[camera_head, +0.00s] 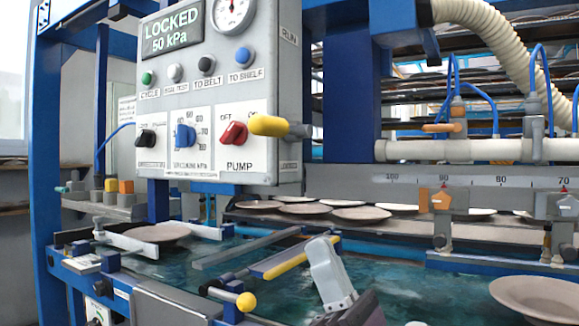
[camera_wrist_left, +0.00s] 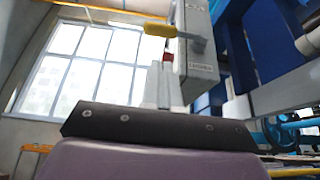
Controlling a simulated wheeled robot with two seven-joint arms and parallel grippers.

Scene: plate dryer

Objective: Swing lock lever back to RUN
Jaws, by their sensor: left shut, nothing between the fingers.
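The lock lever (camera_head: 270,126) has a yellow grip on a grey pivot at the right side of the control box (camera_head: 225,70). It lies roughly level, sticking out in front of the box, well below the RUN label on the side face. The display (camera_head: 172,33) reads LOCKED, 50 kPa. My left gripper (camera_head: 320,245) is shut and empty, below and to the right of the lever, and apart from it. In the left wrist view the lever's yellow grip (camera_wrist_left: 165,31) shows above the shut fingertips (camera_wrist_left: 158,66). My right gripper is not in view.
The control box carries a red pump knob (camera_head: 233,133), a blue knob (camera_head: 184,136) and several buttons. Below are a teal surface with a yellow-tipped bar (camera_head: 285,265) and plates, one (camera_head: 540,298) at lower right. A blue post (camera_head: 345,90) stands right of the box.

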